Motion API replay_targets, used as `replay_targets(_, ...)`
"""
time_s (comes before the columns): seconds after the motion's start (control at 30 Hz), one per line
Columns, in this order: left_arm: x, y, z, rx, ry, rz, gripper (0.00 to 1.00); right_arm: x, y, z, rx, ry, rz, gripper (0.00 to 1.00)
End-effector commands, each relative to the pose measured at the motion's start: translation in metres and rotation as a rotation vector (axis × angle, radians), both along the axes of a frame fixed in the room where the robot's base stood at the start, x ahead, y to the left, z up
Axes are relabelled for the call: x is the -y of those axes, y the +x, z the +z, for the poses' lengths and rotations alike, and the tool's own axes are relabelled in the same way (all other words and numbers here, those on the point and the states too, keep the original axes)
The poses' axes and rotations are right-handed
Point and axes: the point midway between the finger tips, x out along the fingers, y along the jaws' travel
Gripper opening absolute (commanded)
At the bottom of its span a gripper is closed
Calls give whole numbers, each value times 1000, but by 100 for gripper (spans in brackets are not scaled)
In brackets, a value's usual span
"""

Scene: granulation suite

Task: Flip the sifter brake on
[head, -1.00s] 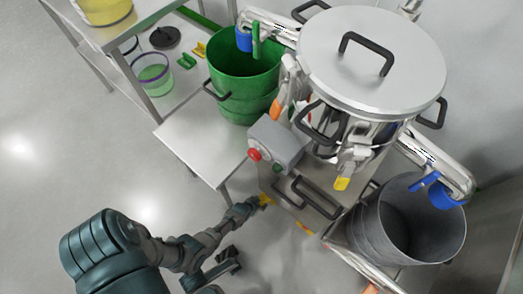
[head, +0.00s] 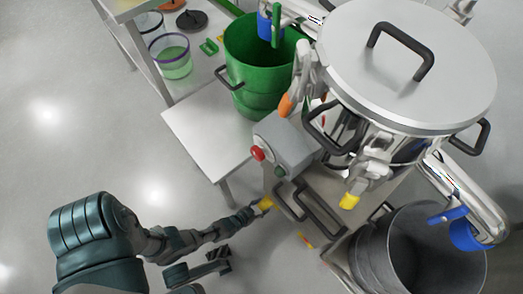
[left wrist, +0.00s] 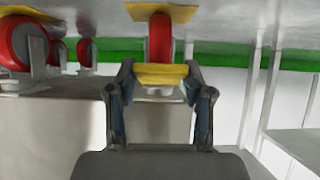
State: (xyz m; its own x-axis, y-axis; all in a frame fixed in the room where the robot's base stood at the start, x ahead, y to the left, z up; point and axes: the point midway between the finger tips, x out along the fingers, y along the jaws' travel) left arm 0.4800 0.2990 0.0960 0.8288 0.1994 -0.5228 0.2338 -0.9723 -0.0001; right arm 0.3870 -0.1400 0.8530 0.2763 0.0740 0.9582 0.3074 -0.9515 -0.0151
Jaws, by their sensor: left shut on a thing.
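The sifter (head: 405,60) is a round steel machine with a flat lid on a wheeled base. A yellow brake tab (head: 265,203) shows low at its base. In the left wrist view the yellow brake tab (left wrist: 162,75) sits in front of a red caster wheel (left wrist: 160,38). My left gripper (head: 254,211) is at the tab; in the left wrist view its two fingers (left wrist: 160,86) are shut on the tab from both sides. The tab's far side is hidden.
A green bin (head: 262,65) stands on a steel table (head: 205,135) at the sifter's left. A grey bin (head: 375,265) stands at lower right. A control box (head: 285,140) with a red button hangs above the tab. The floor at left is clear.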

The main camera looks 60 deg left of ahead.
Motion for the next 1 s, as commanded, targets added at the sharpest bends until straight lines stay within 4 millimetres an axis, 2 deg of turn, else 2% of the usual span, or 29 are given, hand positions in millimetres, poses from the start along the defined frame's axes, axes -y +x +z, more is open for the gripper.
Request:
replay_targets(0.23, 2, -2, -3, -8, -2, -1, 17, 0, 0, 0, 0, 1, 0, 40)
replay_targets(0.27, 2, -2, -3, -9, -3, -1, 57, 0, 0, 0, 0, 1, 0, 40)
replay_targets(0.33, 1, -2, -3, -8, -2, -1, 74, 0, 0, 0, 1, 1, 0, 40)
replay_targets(0.37, 1, -2, -2, -8, -2, -1, 77, 0, 0, 0, 1, 1, 0, 40)
replay_targets(0.77, 1, -1, 2, -3, -1, -1, 77, 0, -3, 1, 2, -2, 0, 40)
replay_targets(1.0, 1, -1, 23, -1, -2, 1, 77, 0, -3, 1, 3, -1, 0, 40)
